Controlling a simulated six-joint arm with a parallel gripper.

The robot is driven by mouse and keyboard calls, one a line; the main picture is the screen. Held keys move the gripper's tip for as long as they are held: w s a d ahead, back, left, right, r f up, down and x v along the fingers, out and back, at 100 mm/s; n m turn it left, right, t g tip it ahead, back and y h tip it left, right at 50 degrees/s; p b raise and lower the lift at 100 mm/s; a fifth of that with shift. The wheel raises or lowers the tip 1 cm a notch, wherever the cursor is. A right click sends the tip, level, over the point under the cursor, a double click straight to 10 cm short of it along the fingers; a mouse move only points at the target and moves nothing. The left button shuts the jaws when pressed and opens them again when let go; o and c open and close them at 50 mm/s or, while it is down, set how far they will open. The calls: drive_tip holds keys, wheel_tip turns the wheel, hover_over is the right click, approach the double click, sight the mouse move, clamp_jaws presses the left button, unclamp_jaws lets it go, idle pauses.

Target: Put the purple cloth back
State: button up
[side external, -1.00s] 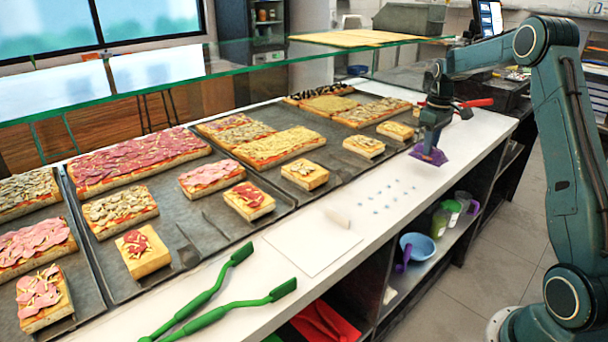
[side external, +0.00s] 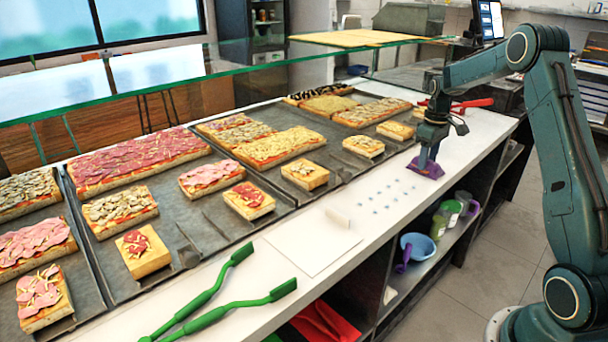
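The purple cloth (side external: 430,170) lies on the white counter (side external: 325,213) near its right end, close to the front edge. It looks flat with slightly raised edges. My gripper (side external: 424,163) points down right at the cloth, with its fingertips at or just above the cloth's upper left part. The fingers are small and dark here, and I cannot tell whether they are open, shut or pinching the cloth.
Several blue spots (side external: 385,197) mark the counter left of the cloth. A white sheet (side external: 312,245) and green tongs (side external: 228,305) lie further left. Trays of pizza line the back. A shelf below holds a blue bowl (side external: 418,246) and green containers (side external: 447,213). Red-handled tongs (side external: 472,103) lie behind my gripper.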

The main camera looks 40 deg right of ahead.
idle(0.3)
wheel_tip(320, 180, up, 12)
drive_tip(key=shift+r, duration=0.15)
idle(0.6)
drive_tip(key=shift+a, duration=0.1)
idle(0.4)
drive_tip(key=s+a+r+t, duration=0.1)
drive_tip(key=s+a+r, duration=0.15)
drive_tip(key=a, duration=0.45)
drive_tip(key=s+a+r+t+h, duration=0.1)
drive_tip(key=s+a+r, duration=0.15)
drive_tip(key=a, duration=0.45)
drive_tip(key=s+a+r, duration=0.2)
drive_tip(key=a+r, duration=0.2)
drive_tip(key=a, duration=0.3)
drive_tip(key=s+a+f+t, duration=0.1)
drive_tip(key=s+a+f, duration=0.1)
drive_tip(key=s+a, duration=0.4)
drive_tip(key=s+a+f+t+y, duration=0.1)
drive_tip(key=s+a+f+t, duration=0.1)
drive_tip(key=s+a, duration=0.4)
drive_tip(key=s+f, duration=0.1)
drive_tip(key=s, duration=0.3)
drive_tip(key=shift+s+a+f+t, duration=0.2)
drive_tip(key=shift+s+t, duration=0.05)
drive_tip(key=shift+t, duration=0.05)
